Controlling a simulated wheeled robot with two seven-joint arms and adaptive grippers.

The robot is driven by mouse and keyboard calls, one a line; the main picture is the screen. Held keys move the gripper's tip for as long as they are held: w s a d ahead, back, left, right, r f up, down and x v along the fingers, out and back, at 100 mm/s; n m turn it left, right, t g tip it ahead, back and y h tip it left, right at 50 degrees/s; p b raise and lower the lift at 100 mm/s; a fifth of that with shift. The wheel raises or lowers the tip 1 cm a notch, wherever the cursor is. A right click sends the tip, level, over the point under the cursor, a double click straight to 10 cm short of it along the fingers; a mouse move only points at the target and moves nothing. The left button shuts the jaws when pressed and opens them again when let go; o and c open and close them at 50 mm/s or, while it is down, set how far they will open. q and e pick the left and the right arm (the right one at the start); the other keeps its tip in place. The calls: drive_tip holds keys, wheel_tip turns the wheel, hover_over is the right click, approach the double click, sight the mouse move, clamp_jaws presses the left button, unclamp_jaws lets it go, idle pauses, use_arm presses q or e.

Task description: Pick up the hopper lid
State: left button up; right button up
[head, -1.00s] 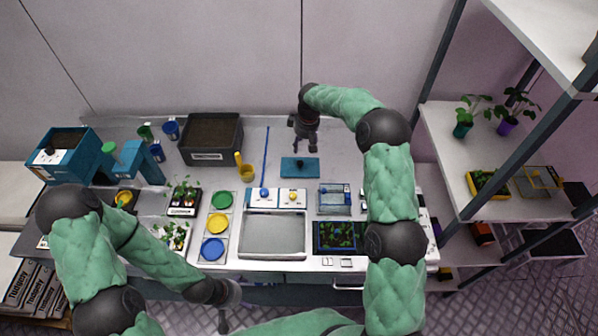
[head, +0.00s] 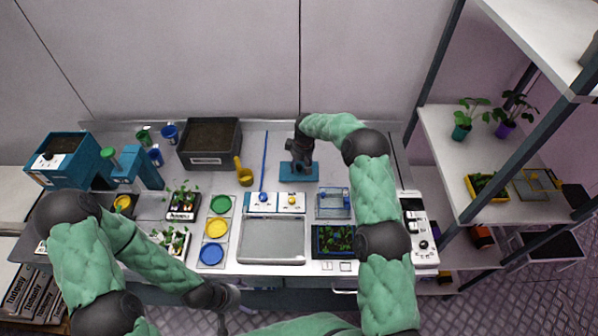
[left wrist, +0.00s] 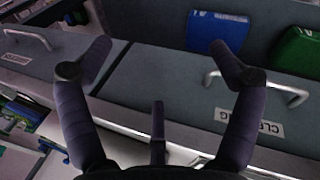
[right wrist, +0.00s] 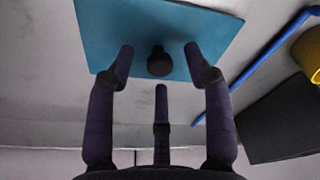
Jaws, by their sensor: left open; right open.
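The hopper lid is a flat teal plate (head: 298,179) lying on the bench towards the back, right of the blue rod. My left gripper (left wrist: 160,70) is open and empty, in front of drawers at the bench front.
A dark soil bin (head: 210,143) and a yellow scoop (head: 244,176) stand left of the lid. The blue rod (head: 265,160) lies between them and the lid. A clear box (head: 333,204) is in front. A shelf rack (head: 445,150) stands at right.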

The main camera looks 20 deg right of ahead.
drive_tip(key=shift+f, duration=0.2)
clamp_jaws()
drive_tip(key=shift+r, duration=0.1)
